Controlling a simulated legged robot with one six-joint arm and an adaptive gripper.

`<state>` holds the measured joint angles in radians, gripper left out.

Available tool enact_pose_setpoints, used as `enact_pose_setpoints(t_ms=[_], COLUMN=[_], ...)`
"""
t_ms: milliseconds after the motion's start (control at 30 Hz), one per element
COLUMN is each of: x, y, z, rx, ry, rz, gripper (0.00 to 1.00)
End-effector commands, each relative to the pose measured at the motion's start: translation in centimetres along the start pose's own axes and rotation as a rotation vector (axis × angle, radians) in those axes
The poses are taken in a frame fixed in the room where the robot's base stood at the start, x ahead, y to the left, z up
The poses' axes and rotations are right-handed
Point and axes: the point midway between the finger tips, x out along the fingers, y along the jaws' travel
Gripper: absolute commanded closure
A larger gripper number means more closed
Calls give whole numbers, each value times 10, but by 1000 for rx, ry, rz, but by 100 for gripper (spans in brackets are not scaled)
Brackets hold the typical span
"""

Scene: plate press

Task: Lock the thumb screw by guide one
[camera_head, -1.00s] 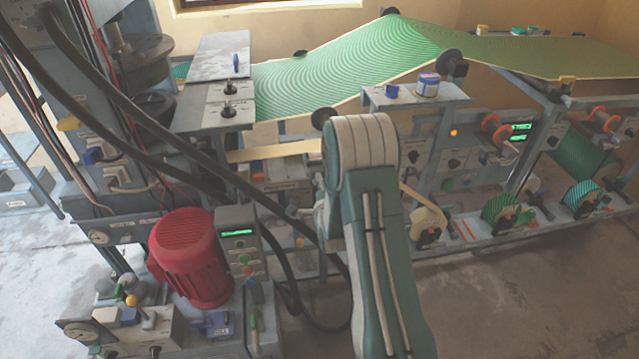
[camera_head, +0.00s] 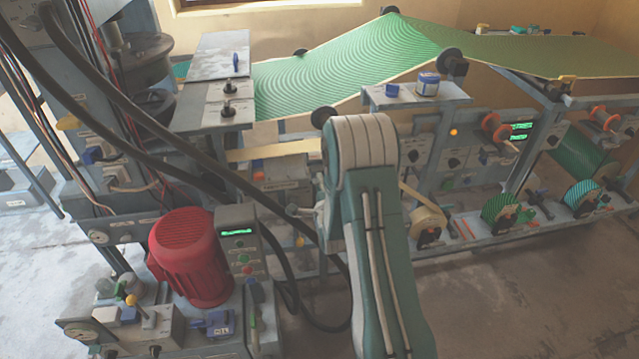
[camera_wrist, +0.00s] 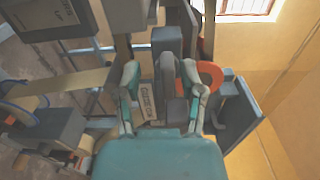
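In the wrist view, my gripper (camera_wrist: 162,72) has its two fingers spread apart. A dark grey upright piece with a rounded top (camera_wrist: 174,88) shows between them, nearer the right finger. I cannot tell whether it is the thumb screw or whether a finger touches it. A pale label plate (camera_wrist: 147,104) with dark lettering, too small to read surely, sits beside it, just right of the left finger. In the head view my own arm hides most of the gripper and the thumb screw.
In the wrist view an orange ring (camera_wrist: 211,76) and a grey panel (camera_wrist: 241,118) stand close on the right. A grey box (camera_wrist: 48,137) is on the left. In the head view, black hoses hang left of my arm, near a red motor (camera_head: 190,257).

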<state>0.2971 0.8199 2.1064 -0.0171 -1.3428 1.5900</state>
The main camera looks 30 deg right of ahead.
Motion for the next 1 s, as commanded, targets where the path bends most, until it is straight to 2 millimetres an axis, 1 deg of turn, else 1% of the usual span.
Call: enact_pose_setpoints(t_ms=[233,367,467,700,800,900,1000], x=[0,-9,-26,-77,-95,-108,-116], y=[-3,-3,-3,-1,0,0,0], z=[0,0,0,0,0,0,0], rx=[0,0,0,0,0,0,0], ry=[0,0,0,0,0,0,0], rz=[-8,-8,-7,-4,-3,-4,-4], gripper=[50,50,50,50,50,50,50])
